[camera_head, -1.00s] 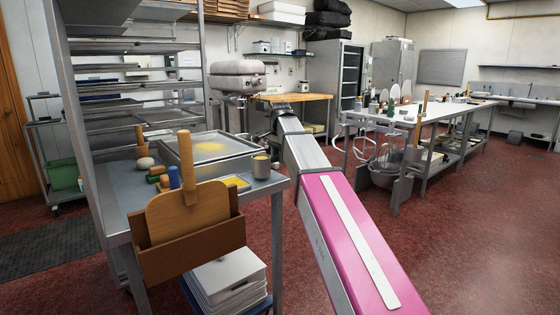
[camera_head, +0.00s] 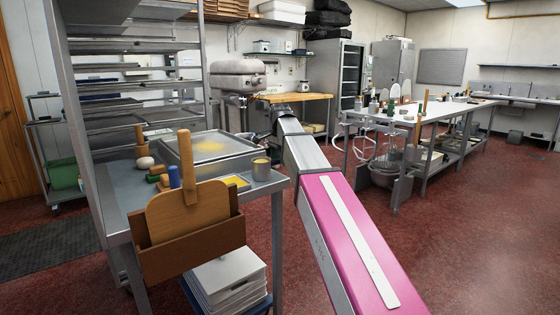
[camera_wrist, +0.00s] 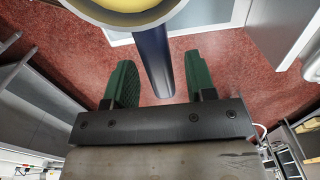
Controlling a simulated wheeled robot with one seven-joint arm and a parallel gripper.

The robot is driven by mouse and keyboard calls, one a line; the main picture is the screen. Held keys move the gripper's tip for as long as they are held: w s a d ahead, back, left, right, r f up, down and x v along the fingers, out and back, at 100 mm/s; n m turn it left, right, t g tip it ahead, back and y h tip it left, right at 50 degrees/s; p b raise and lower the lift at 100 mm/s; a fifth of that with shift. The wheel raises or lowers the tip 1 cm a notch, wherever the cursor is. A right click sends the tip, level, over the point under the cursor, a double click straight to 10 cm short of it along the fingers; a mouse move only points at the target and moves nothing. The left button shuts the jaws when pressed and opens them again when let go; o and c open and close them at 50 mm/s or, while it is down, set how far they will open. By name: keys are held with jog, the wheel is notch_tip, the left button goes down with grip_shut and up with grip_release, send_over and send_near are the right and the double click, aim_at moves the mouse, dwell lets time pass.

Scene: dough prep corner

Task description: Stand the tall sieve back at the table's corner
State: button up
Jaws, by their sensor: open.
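My gripper (camera_wrist: 160,68) is open, with a finger on each side of the handle and gaps showing on both sides. In the head view the fingers are hard to make out behind the table's right end.
A tray with yellow dough (camera_head: 210,150) lies beside the sieve. A wooden peel (camera_head: 185,212) stands in a brown holder at the table's front. A mixer (camera_head: 237,77) stands behind. Red floor (camera_head: 470,225) is open to the right.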

notch_tip(320, 180, up, 12)
jog(key=shift+f, duration=0.25)
